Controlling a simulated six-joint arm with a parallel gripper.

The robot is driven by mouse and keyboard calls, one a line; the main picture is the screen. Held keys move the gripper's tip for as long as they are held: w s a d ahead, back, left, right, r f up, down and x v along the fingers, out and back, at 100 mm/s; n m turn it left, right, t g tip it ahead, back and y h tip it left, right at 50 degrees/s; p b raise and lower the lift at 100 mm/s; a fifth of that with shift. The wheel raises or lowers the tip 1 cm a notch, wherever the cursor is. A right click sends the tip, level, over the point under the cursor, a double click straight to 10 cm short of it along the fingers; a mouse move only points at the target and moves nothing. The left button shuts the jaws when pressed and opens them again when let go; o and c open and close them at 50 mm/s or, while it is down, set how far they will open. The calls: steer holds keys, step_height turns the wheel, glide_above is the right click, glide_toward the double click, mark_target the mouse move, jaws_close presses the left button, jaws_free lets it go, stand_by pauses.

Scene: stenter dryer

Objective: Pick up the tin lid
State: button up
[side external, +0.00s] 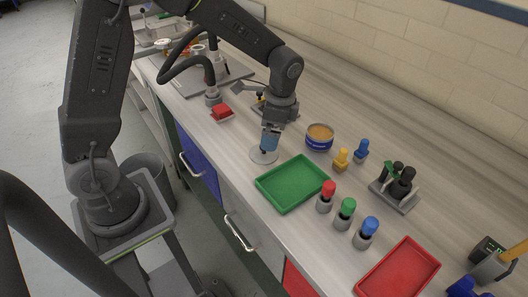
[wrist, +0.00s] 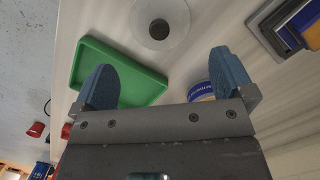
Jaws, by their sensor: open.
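A pale, flat round disc (side external: 262,157), which looks like the tin lid, lies on the bench beside the green tray. In the wrist view the disc (wrist: 178,12) shows at the top edge, partly cut off, with a dark round spot at its middle. A blue tin (side external: 319,143) with an orange-yellow top stands to its right; in the wrist view the tin (wrist: 197,92) is mostly hidden behind my gripper. My gripper (side external: 269,148) points down just over the disc. In the wrist view its two blue fingers are wide apart with nothing between them (wrist: 167,72).
The green tray (side external: 292,185) is close to my gripper. Red, green and blue capped holders (side external: 345,212) and a red tray (side external: 398,270) stand nearer the camera. Yellow and blue pieces (side external: 341,159) and a grey rack (side external: 395,195) are to the right. A red block (side external: 221,113) is behind left.

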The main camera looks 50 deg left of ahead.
mark_target(257, 155)
steer(key=shift+s+a+f, duration=0.2)
steer(key=shift+a+f, duration=0.05)
steer(key=shift+f, duration=0.85)
steer(key=shift+s+a+f, duration=0.2)
steer(key=shift+s+f, duration=0.05)
steer(key=shift+f, duration=0.8)
steer(key=shift+s+a+f, duration=0.2)
steer(key=shift+a+f, duration=0.05)
steer(key=shift+f, duration=0.85)
steer(key=shift+c, duration=0.3)
steer(key=c, duration=0.7)
